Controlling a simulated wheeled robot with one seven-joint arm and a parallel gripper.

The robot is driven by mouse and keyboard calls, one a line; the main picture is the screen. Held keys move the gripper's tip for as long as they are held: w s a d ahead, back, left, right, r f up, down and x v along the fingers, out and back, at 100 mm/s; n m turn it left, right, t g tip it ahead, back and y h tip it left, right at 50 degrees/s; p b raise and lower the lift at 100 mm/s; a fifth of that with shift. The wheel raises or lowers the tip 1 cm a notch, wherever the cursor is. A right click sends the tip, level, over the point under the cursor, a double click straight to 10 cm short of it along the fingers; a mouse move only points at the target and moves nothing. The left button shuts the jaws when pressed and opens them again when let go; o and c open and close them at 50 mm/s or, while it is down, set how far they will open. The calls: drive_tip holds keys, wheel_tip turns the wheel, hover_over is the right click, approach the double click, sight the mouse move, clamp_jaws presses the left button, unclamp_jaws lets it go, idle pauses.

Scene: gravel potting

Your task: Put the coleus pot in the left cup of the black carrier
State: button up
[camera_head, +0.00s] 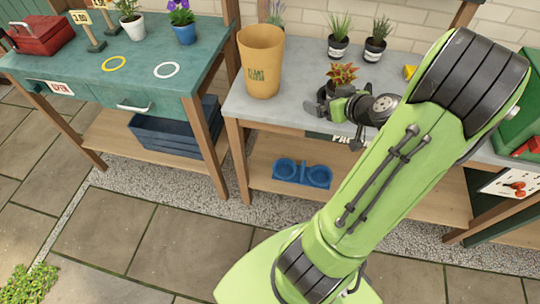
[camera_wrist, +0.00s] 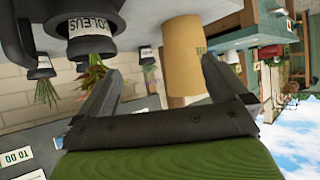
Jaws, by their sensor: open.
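The coleus (camera_head: 342,73) shows red and green leaves on the grey bench in the head view, just behind my gripper, which hides most of its pot. In the wrist view, which is upside down, a black pot labelled COLEUS (camera_wrist: 92,28) is close by, left of my fingers and not between them. My gripper (camera_head: 319,104) is open and empty low over the bench; its spread fingers also show in the wrist view (camera_wrist: 160,85). A dark curved shape (camera_wrist: 20,40) beside the pot may be part of the black carrier; I cannot make out its cups.
A tall tan pot (camera_head: 262,65) stands left of my gripper. Two small potted plants (camera_head: 338,38) (camera_head: 375,42) stand behind. A blue two-cup carrier (camera_head: 302,173) is on the lower shelf. The green bench (camera_head: 110,75) at left holds yellow and white rings.

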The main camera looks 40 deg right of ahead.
drive_tip(key=w+a+r+n+g+y, duration=0.1)
drive_tip(key=a+r+n+g, duration=0.1)
drive_tip(key=a, duration=0.7)
drive_tip(key=w+a+r+n+g+y, duration=0.1)
drive_tip(key=a+r+g, duration=0.1)
drive_tip(key=a, duration=0.8)
drive_tip(key=s+a+r+m+g, duration=0.1)
drive_tip(key=s+a+r, duration=0.4)
drive_tip(key=s+a, duration=0.5)
drive_tip(key=s, duration=0.3)
drive_tip(key=shift+s+g, duration=0.25)
drive_tip(key=shift+g, duration=0.15)
drive_tip(key=shift+a+r, duration=0.1)
